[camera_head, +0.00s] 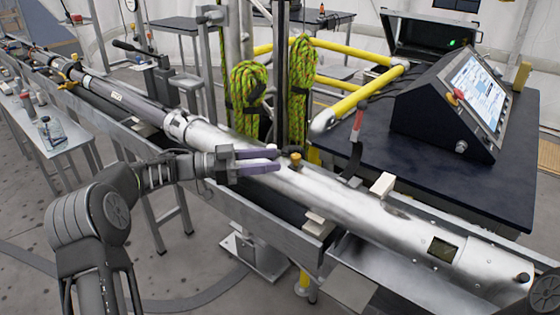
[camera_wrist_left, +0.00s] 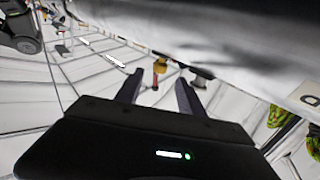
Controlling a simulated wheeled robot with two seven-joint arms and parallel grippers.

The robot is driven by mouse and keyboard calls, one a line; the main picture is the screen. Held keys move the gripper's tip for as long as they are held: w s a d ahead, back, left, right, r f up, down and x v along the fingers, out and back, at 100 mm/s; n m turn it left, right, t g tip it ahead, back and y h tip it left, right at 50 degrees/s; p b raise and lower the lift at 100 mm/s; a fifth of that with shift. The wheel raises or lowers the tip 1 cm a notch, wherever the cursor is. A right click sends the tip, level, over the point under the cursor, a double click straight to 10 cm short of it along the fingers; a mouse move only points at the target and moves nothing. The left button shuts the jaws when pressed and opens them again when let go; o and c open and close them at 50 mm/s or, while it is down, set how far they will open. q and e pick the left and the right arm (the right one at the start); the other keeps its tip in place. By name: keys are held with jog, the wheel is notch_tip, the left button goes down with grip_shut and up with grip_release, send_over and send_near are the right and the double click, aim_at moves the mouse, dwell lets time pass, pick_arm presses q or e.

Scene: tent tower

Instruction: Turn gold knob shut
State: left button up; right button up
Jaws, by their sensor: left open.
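The gold knob (camera_head: 296,160) stands up from the top of a long silver tube (camera_head: 345,190). My left gripper (camera_head: 278,160) reaches in from the left over the tube, its two purple fingers apart. In the head view the knob shows just beyond the fingertips, with nothing held. In the left wrist view the fingers (camera_wrist_left: 158,82) are spread, and the gold knob (camera_wrist_left: 160,66) shows ahead, between and beyond their tips. I cannot tell the exact gap. My right gripper is not in view.
The tube lies in a long metal trough (camera_head: 225,205). Green-yellow rope coils (camera_head: 246,95) hang on posts behind the knob. A dark table (camera_head: 480,190) with a control console (camera_head: 445,105) stands at the right. Yellow rails (camera_head: 352,102) run behind. A white block (camera_head: 382,184) sits beside the tube.

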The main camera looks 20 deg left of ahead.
aim_at(296, 159)
pick_arm(q)
jog(key=shift+s+a, duration=0.1)
jog(key=shift+a, duration=0.05)
jog(key=shift+r, duration=0.1)
notch_tip(296, 159, up, 4)
jog(key=s+d+n+t+p, duration=0.1)
jog(key=s+n+t, duration=0.1)
jog(key=t, duration=0.1)
jog(key=f+n+t+y, duration=0.1)
jog(key=f+t+y, duration=0.1)
jog(key=f+y, duration=0.1)
jog(key=f+n+y, duration=0.1)
jog(key=shift+s+d+f+n+t, duration=0.2)
jog(key=shift+d+f+n+t, duration=0.1)
jog(key=shift+d+f+t, duration=0.1)
jog(key=shift+r, duration=0.1)
jog(key=shift+p+x, duration=0.7)
jog(key=shift+x, duration=3.25)
jog(key=shift+a, duration=0.1)
jog(key=shift+c, duration=0.4)
